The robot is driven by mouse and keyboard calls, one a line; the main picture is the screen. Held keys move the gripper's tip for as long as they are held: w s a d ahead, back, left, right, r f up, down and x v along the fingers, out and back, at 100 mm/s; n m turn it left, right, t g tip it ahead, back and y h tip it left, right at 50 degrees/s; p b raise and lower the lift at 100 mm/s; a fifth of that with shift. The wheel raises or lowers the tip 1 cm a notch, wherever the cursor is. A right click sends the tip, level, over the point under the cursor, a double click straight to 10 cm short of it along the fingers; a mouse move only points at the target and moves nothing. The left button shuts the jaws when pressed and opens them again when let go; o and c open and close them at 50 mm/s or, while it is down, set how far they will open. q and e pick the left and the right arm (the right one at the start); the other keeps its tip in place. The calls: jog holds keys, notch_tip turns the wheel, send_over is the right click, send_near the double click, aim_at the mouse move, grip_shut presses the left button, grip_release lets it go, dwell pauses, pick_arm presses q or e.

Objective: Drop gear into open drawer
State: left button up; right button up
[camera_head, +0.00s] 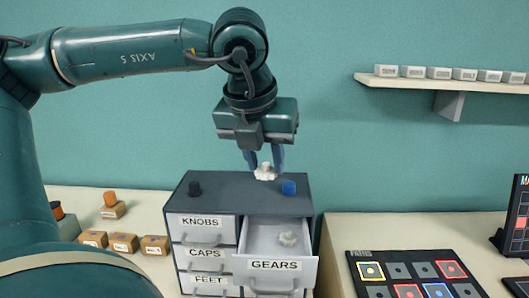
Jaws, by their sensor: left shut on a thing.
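A white gear (265,172) is held between the fingertips of my left gripper (264,165), which is shut on it and points down. The gear is in front of or above the top of the grey drawer cabinet (235,203); the exact gap is hard to tell. The drawers labelled KNOBS (200,232), CAPS and FEET on the left are shut. My right gripper is not in view.
A black knob (195,188) and a blue cap (289,187) stand on the cabinet top. A dark panel labelled PATHS (412,275) lies at right. A wall shelf (450,85) holds several small labelled boxes.

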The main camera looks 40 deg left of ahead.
aim_at(262, 173)
pick_arm(q)
jog(key=shift+f+b, duration=1.05)
jog(key=shift+f, duration=1.2)
jog(key=o, duration=1)
jog(key=shift+r, duration=0.15)
jog(key=v, duration=1.3)
jog(key=shift+s+b, duration=0.15)
jog(key=shift+b, duration=0.2)
